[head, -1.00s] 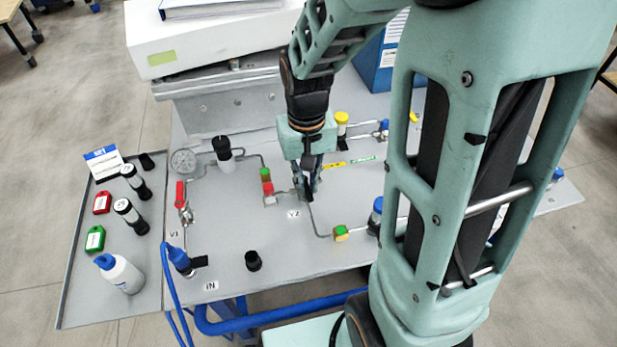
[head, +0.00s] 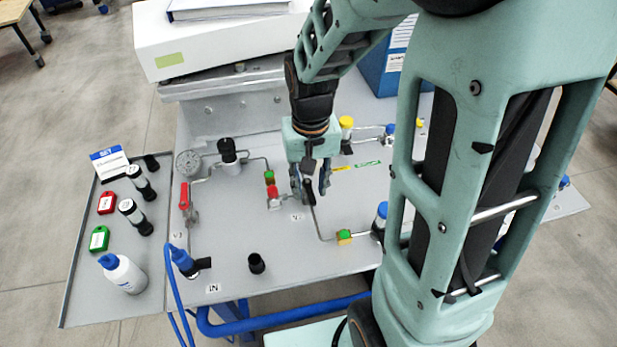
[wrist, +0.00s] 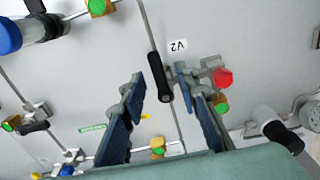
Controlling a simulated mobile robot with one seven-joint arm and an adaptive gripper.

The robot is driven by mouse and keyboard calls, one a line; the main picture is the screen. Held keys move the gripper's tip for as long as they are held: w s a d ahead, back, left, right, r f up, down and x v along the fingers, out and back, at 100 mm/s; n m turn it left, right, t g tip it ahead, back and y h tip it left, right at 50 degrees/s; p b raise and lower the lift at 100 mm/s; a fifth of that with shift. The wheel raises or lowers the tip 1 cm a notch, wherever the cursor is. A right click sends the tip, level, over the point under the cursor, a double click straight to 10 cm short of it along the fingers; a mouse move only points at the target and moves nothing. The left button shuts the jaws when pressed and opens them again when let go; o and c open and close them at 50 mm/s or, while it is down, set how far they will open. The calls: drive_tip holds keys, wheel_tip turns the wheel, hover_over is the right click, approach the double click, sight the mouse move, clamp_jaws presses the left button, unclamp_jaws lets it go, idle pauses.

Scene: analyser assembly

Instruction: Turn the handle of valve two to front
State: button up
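The black handle of valve two (wrist: 160,78) stands beside the "V2" label (wrist: 177,45) in the wrist view. It lies roughly in line with the thin pipe behind it. My gripper (wrist: 158,84) is open, with one blue-padded finger on each side of the handle. Gaps show between handle and pads, so it is not gripped. In the head view my gripper (head: 311,182) is low over the panel at the valve, with the dark handle (head: 309,191) partly hidden by the fingers. The label (head: 297,217) shows just in front.
A red-and-green fitting (wrist: 222,85) sits close beside one finger. Valve one's red handle (head: 184,195), the gauge (head: 188,163), a black knob (head: 256,263) and a green-topped block (head: 344,237) stand around.

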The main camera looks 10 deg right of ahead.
sight(310, 193)
drive_tip(key=shift+r, duration=0.1)
wheel_tip(310, 193, up, 12)
idle(0.5)
